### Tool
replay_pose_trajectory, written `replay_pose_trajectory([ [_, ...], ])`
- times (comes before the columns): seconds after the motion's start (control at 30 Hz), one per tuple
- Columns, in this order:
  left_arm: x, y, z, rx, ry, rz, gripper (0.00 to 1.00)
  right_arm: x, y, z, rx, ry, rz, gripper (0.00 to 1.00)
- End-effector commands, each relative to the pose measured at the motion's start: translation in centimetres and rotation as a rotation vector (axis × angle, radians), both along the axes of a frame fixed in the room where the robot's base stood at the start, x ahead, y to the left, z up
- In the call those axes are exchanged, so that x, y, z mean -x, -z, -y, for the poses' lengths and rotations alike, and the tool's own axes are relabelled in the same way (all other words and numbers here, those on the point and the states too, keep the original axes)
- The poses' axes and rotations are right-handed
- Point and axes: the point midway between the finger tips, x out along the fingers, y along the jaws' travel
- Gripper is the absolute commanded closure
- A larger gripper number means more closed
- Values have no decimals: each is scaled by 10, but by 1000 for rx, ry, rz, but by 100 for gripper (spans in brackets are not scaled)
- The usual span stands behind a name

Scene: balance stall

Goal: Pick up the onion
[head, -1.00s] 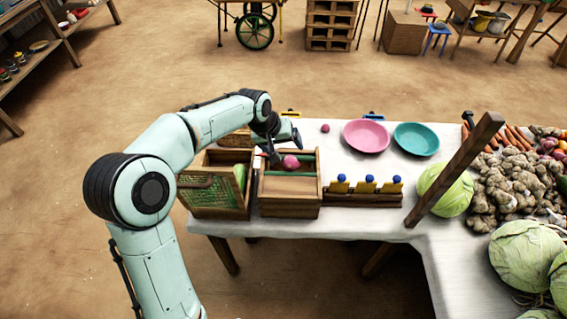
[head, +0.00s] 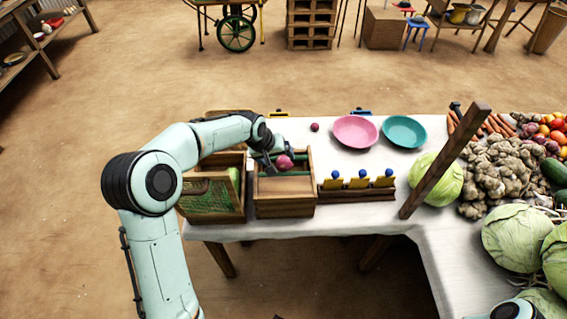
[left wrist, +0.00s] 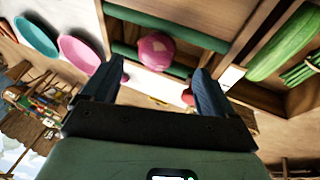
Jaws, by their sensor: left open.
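A purple-pink onion (head: 285,161) sits in the back part of the open wooden box (head: 285,210), on or by a green padded strip. The left wrist view shows the onion (left wrist: 157,50) beyond the fingertips, roughly midway between them. My left gripper (head: 270,156) is open and empty, low over the box just left of the onion. In the left wrist view its two dark fingers (left wrist: 154,70) are wide apart. I cannot tell whether a finger touches the onion. My right gripper is not in view.
A small red ball-like item (head: 314,127) lies on the white cloth behind the box. A crate with green vegetables (head: 212,201) stands left, a wooden stand with blue-topped yellow tabs (head: 357,194) right. Pink (head: 356,131) and teal plates (head: 404,131) lie behind. A slanted post (head: 445,160) rises further right.

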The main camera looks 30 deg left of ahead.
Motion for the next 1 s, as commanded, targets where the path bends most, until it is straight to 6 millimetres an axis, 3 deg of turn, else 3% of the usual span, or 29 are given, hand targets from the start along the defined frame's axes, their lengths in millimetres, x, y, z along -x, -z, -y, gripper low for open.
replay_pose_trajectory([
  [0.3,-20,38,9,2,1,-2,13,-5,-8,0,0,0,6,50],
  [0.63,-22,44,9,0,0,-1,13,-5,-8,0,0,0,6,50],
  [0.8,-22,44,9,0,0,-1,68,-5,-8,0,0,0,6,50],
  [0.9,-23,44,9,0,0,-1,78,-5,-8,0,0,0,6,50],
  [1.0,-22,44,9,1,0,1,78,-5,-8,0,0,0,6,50],
])
